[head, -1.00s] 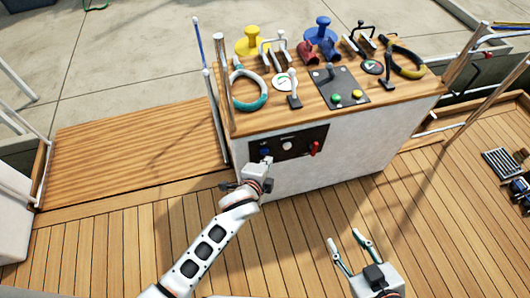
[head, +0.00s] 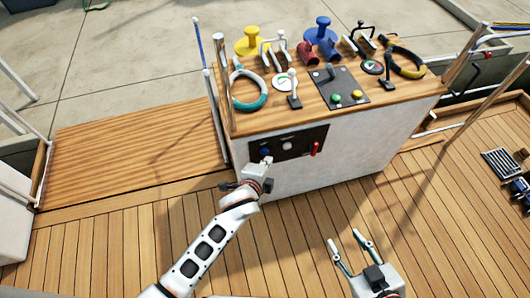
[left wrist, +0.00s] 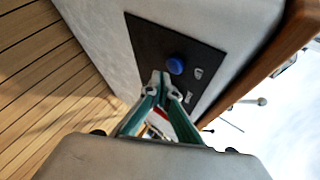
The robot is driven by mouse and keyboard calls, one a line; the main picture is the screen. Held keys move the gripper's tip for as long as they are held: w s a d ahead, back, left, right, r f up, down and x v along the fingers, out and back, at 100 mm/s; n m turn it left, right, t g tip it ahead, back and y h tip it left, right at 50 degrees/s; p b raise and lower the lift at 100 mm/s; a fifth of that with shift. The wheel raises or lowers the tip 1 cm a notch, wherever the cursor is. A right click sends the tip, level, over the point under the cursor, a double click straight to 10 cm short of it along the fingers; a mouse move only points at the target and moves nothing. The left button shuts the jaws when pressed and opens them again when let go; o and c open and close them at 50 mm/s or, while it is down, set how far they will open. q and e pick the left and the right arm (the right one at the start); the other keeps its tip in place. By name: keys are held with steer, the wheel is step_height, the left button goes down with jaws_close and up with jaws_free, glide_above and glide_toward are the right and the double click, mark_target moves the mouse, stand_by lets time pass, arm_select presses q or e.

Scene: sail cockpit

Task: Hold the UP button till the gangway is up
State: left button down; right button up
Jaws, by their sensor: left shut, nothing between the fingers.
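A black control panel (head: 302,141) is set in the white front face of the console. It carries a blue button (head: 265,152), a white knob (head: 287,146) and a red lever (head: 315,149). In the left wrist view the blue button (left wrist: 175,66) stands just beyond my fingertips, with small white markings beside it that I cannot read. My left gripper (head: 267,161) is shut and empty, its tips close to the blue button; I cannot tell whether they touch it. My right gripper (head: 348,238) is open and empty over the deck. A flat wooden platform (head: 130,145), possibly the gangway, lies at left.
The wooden console top (head: 310,115) holds a teal ring (head: 249,91), a yellow bollard (head: 251,42), a blue bollard (head: 321,32) and several levers. A metal post (head: 223,90) rises at its left edge. The plank deck in front of the console is clear.

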arm_select(q)
steer(key=shift+w+r, duration=0.1)
stand_by(0.4)
steer(key=shift+w+a, duration=0.1)
steer(key=shift+w, duration=0.2)
